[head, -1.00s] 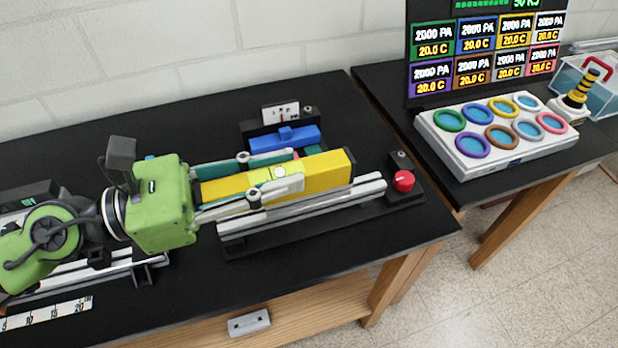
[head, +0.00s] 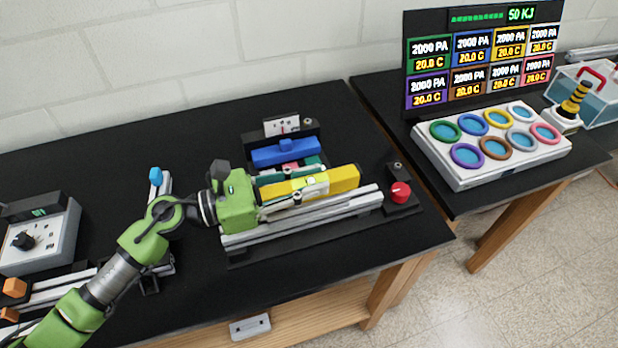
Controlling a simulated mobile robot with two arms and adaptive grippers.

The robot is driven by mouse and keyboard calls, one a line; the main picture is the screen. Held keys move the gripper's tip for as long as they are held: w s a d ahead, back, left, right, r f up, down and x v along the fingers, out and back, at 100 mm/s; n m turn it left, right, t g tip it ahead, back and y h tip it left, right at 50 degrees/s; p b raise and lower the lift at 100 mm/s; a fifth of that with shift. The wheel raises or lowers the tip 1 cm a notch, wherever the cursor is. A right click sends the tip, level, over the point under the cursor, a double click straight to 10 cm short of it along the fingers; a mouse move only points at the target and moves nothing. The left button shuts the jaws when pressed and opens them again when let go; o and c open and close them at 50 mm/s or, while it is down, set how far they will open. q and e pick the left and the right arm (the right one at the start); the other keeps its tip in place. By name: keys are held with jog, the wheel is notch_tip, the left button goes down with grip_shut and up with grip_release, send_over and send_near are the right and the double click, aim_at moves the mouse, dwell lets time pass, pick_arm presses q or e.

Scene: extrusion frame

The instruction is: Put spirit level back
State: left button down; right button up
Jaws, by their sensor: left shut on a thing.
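The yellow spirit level (head: 343,180), with a pale vial window near its middle, lies lengthwise along the back of the silver extrusion rails (head: 345,207). My left gripper (head: 310,188) comes in from the left, and its fingers are shut on the level near the window. My right gripper is out of view.
Behind the level are a blue block (head: 286,152) and a small white gauge (head: 282,126). A red button (head: 400,192) stands at the rails' right end. A grey box with a dial (head: 40,238) is at the left. Bare black table (head: 215,300) lies in front.

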pick_arm(q)
jog(key=shift+f, duration=0.2)
jog(key=shift+f, duration=0.15)
jog(key=c, duration=1.8)
grip_release()
